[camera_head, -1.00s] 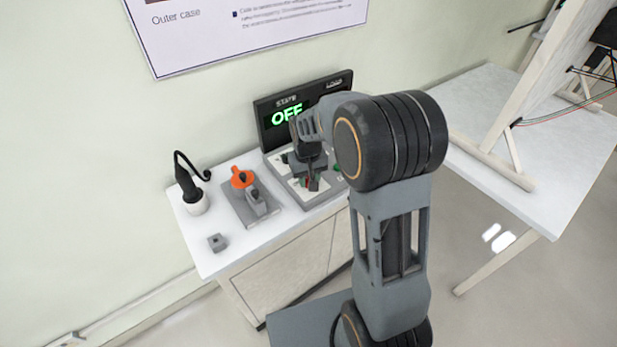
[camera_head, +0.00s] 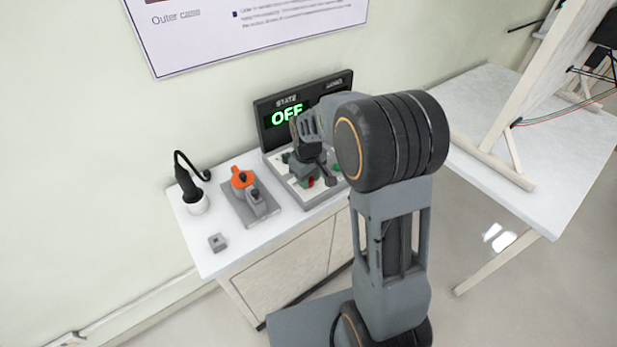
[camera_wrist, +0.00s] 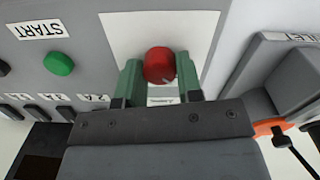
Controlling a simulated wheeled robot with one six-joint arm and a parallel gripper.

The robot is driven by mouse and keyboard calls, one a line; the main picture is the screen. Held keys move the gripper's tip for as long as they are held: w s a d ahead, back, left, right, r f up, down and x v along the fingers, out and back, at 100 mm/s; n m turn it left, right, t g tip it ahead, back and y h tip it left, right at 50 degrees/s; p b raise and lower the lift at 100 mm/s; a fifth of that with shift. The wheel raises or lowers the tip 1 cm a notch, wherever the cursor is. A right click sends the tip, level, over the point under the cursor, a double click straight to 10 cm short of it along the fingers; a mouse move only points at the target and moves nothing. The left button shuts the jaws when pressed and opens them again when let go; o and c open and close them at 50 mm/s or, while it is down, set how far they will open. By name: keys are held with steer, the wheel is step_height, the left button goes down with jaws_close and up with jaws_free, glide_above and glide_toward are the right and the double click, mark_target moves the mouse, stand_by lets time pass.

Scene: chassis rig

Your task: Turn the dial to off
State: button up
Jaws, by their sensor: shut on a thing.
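The red dial (camera_wrist: 158,65) sits on a white plate of the control panel in the wrist view. My gripper (camera_wrist: 159,74) has its two green fingers on either side of the dial and is shut on it. In the head view, a little red of the dial (camera_head: 310,182) shows under my gripper (camera_head: 306,173); much of the panel there is hidden by my arm. The display screen (camera_head: 270,135) behind the panel reads OFF in green under the word STATE. Its right part is partly covered by my arm.
A green START button (camera_wrist: 58,64) and several dark switches (camera_wrist: 62,112) are on the panel. An orange-handled device (camera_head: 243,178) stands left of it, with a black tool in a white cup (camera_head: 197,206) and a small grey block (camera_head: 217,242).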

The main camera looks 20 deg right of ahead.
steer(key=o, duration=0.9)
steer(key=r, duration=1.3)
steer(key=shift+s+a+r, duration=0.1)
steer(key=shift+a+r, duration=0.1)
steer(key=shift+r, duration=0.2)
steer(key=s+f+m+t, duration=0.1)
steer(key=s, duration=0.4)
steer(key=s+f+m+t, duration=0.1)
steer(key=s+m, duration=0.1)
steer(key=s, duration=0.4)
steer(key=s+m+t, duration=0.1)
steer(key=s+m, duration=0.1)
steer(key=s, duration=0.3)
steer(key=shift+s+f, duration=0.4)
